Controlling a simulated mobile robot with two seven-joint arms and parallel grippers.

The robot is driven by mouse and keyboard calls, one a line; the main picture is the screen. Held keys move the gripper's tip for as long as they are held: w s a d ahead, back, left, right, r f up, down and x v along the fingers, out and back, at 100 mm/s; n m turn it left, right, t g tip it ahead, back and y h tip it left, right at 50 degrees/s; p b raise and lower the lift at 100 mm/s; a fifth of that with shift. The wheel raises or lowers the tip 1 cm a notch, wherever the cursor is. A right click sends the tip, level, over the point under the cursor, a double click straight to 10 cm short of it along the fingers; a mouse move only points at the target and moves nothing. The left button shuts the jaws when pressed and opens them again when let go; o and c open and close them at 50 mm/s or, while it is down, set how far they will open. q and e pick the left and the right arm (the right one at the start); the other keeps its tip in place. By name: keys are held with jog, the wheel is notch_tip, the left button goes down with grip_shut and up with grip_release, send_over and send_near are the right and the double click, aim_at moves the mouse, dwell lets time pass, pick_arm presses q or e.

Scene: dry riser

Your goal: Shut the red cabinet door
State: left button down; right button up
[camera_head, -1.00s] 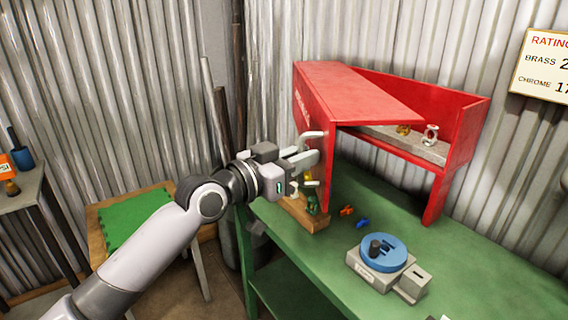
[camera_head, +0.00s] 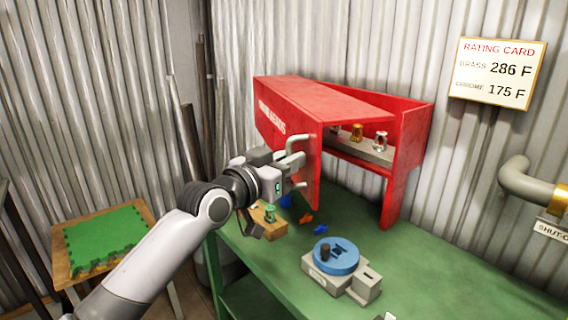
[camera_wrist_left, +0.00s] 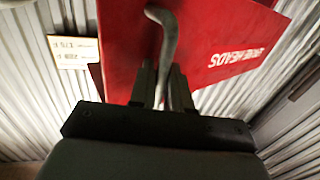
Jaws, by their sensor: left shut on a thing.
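The red cabinet (camera_head: 408,150) stands on the green bench against the corrugated wall. Its red door (camera_head: 270,120), with white lettering, stands partly open, leaving a gap on the right through which the inside shelf is seen. My left gripper (camera_head: 294,168) is at the door's free edge, shut on the grey bent door handle (camera_head: 293,144). In the left wrist view the handle (camera_wrist_left: 166,35) runs down between my fingers (camera_wrist_left: 163,85), with the red door (camera_wrist_left: 225,45) behind it. My right gripper is not in view.
Brass (camera_head: 357,132) and chrome (camera_head: 381,141) fittings stand on the inside shelf. A blue-topped device (camera_head: 336,256) sits on the green bench (camera_head: 440,260) in front. Small orange and blue pieces and a wooden block (camera_head: 262,222) lie below the door. A pipe (camera_head: 530,185) is at right.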

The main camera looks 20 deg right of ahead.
pick_arm(q)
jog(key=shift+d+r, duration=0.1)
dwell(0.3)
jog(key=c, duration=1.3)
grip_release()
jog(key=shift+s, duration=0.1)
jog(key=shift+v, duration=3.6)
